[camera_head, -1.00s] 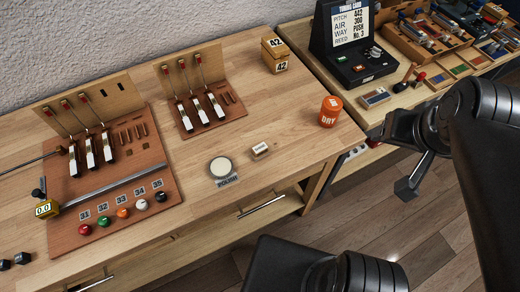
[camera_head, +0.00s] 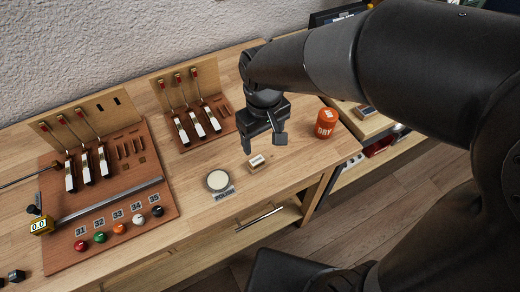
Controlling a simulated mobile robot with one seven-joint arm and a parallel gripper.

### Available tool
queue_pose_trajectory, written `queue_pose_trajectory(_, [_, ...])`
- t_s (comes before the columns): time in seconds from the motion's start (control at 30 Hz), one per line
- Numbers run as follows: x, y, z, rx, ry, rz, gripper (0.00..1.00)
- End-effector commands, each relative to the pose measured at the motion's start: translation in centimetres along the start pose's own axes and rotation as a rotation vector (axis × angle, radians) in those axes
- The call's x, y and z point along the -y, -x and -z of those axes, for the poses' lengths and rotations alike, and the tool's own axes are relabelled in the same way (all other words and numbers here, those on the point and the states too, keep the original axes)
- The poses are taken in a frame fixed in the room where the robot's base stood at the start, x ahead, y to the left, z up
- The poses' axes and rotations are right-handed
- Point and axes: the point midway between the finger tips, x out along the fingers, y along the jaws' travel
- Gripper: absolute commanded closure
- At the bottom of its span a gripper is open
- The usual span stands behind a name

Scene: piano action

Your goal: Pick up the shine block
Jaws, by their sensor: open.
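A small pale wooden block (camera_head: 257,163) with a white label lies on the bench near its front edge. Its label is too small to read, but it is the only block of this kind near the polish, so I take it as the shine block. My gripper (camera_head: 264,143) hangs just above and behind the block in the picture, fingers pointing down. Its jaws are apart and empty, and it does not appear to touch the block.
A round polish tin (camera_head: 218,181) with a label sits left of the block. An orange DRY pot (camera_head: 326,124) stands to the right. A board with hammers (camera_head: 196,122) is behind left. Bare bench top (camera_head: 290,172) lies around the block.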

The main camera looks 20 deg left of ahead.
Motion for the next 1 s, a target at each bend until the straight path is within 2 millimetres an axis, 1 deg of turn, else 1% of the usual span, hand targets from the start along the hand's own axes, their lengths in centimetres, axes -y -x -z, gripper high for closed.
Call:
queue_pose_trajectory(0.13, [0.4, -1.6, 0.2, 0.011, 0.013, 0.003, 0.29])
queue_pose_trajectory(0.33, [0.5, -4.8, 0.2, 0.010, 0.012, 0.003, 0.29])
queue_pose_trajectory(0.57, [0.6, -6.4, 0.4, 0.007, 0.012, 0.002, 0.29])
queue_pose_trajectory(0.83, [1.2, -9.8, 1.0, 0.010, 0.011, 0.002, 0.29])
queue_pose_trajectory(0.9, [1.2, -10.6, 1.0, 0.009, 0.011, 0.002, 0.29])
queue_pose_trajectory(1.0, [1.2, -11.0, 1.1, 0.006, 0.010, 0.002, 0.29])
